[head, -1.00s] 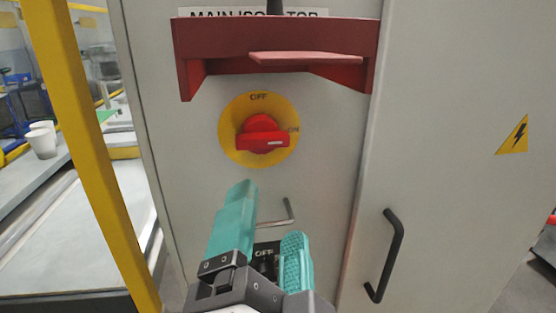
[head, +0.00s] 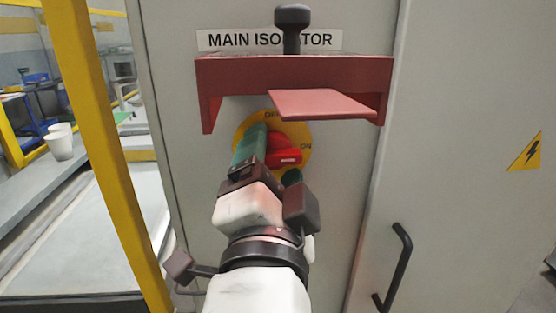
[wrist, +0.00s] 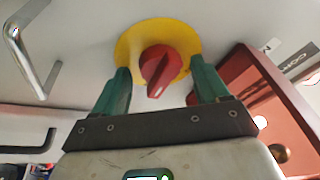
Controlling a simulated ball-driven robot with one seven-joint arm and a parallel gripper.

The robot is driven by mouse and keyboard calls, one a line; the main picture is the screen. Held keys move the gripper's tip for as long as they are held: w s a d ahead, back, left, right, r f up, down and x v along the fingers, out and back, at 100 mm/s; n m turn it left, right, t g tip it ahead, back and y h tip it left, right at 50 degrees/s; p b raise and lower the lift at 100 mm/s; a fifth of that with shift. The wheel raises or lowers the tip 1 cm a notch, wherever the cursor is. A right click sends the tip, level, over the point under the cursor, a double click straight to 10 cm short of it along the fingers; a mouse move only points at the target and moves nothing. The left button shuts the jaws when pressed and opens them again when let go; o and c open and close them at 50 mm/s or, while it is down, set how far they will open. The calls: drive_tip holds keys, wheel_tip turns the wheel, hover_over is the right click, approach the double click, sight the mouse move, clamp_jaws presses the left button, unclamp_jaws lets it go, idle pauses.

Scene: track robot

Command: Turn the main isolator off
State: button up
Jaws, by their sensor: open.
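The main isolator is a red rotary knob (head: 286,156) on a yellow round plate (head: 243,125) on the grey cabinet door. Its handle points right, toward the ON mark. My gripper (head: 272,160) is open in front of the plate, with its green fingers partly hiding knob and plate. In the wrist view the red knob (wrist: 159,68) lies between the two spread fingers, and I see gaps on both sides of it. The yellow plate (wrist: 180,30) is behind it. Whether the fingertips touch the plate cannot be told.
A red bracket (head: 220,75) with a projecting flap (head: 320,104) overhangs the knob closely from above. A black knob (head: 292,17) stands on top, before the MAIN ISOLATOR label (head: 225,40). A black door handle (head: 399,265) is lower right; a yellow post (head: 95,150) is at left.

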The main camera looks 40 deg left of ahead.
drive_tip(key=shift+c, duration=0.3)
drive_tip(key=c, duration=1)
drive_tip(key=shift+n, duration=0.4)
drive_tip(key=n+y, duration=0.1)
drive_tip(key=n, duration=0.3)
drive_tip(key=shift+w+d+n+g+y+p, duration=0.1)
drive_tip(key=shift+w+n+g+y+p, duration=0.05)
drive_tip(key=shift+n+g+y+p, duration=0.2)
drive_tip(key=n+g+y+p, duration=0.1)
drive_tip(key=n, duration=0.2)
drive_tip(key=n+g+y+p, duration=0.1)
drive_tip(key=n+p, duration=0.1)
drive_tip(key=n, duration=0.2)
drive_tip(key=shift+w+d, duration=0.1)
drive_tip(key=n+g, duration=0.1)
drive_tip(key=n, duration=0.1)
drive_tip(key=n+y+p, duration=0.1)
drive_tip(key=n, duration=0.2)
drive_tip(key=shift+g, duration=0.35)
drive_tip(key=n+g, duration=0.2)
drive_tip(key=n, duration=0.3)
drive_tip(key=shift+b, duration=0.4)
drive_tip(key=shift+o, duration=0.2)
drive_tip(key=shift+w+n, duration=0.1)
drive_tip(key=shift+n, duration=0.15)
